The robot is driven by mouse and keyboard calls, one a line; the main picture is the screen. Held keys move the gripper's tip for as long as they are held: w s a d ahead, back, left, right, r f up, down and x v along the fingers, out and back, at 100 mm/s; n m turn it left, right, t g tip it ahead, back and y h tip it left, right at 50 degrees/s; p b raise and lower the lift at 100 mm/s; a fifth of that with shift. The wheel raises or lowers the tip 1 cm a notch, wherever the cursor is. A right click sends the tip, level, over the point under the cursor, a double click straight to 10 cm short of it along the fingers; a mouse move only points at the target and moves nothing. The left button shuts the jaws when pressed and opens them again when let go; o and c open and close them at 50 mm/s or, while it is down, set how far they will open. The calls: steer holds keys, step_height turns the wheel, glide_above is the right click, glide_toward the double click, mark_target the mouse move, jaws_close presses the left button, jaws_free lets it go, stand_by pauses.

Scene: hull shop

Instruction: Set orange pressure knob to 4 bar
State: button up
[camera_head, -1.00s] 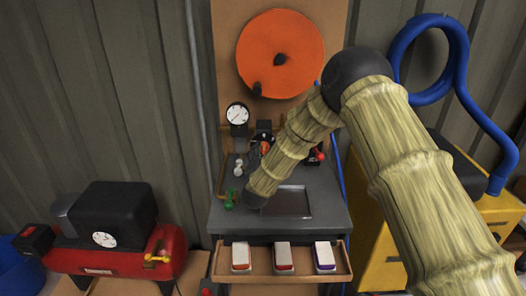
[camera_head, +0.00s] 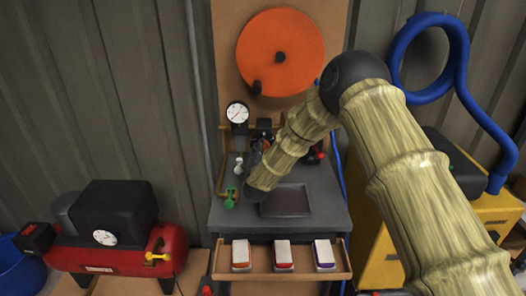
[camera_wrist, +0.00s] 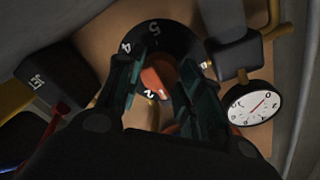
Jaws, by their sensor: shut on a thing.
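The orange pressure knob (camera_wrist: 158,80) sits in the middle of a black dial ring in the wrist view. The white numbers 5 and 4 show on the ring's upper left, and a 2 shows near the knob's lower edge. My gripper (camera_wrist: 162,82) has its two teal fingers on either side of the knob and is shut on it. I cannot read exactly where the knob points. The white round gauge (camera_wrist: 253,102) is to the right of the knob; it also shows in the head view (camera_head: 237,112).
An orange reel (camera_head: 290,40) hangs above. A red compressor (camera_head: 85,258) stands left; a yellow machine (camera_head: 490,215) stands right.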

steer(key=shift+f, duration=0.1)
steer(key=m+b, duration=0.2)
steer(key=shift+d+f+m+b, duration=0.1)
steer(key=shift+m+b, duration=0.3)
steer(key=shift+d+r+m+g+y+b, duration=0.1)
steer(key=shift+m+y+b, duration=0.45)
steer(key=shift+m+b, duration=3.75)
steer(key=shift+d+r+m+g+y+b, duration=0.1)
steer(key=shift+m+y+b, duration=0.5)
steer(key=shift+m+b, duration=3.75)
steer(key=shift+d+r+m+g+y+b, duration=0.1)
steer(key=shift+m+y+b, duration=0.45)
steer(key=shift+m+b, duration=3.75)
steer(key=shift+n+b, duration=0.45)
steer(key=shift+b, duration=0.3)
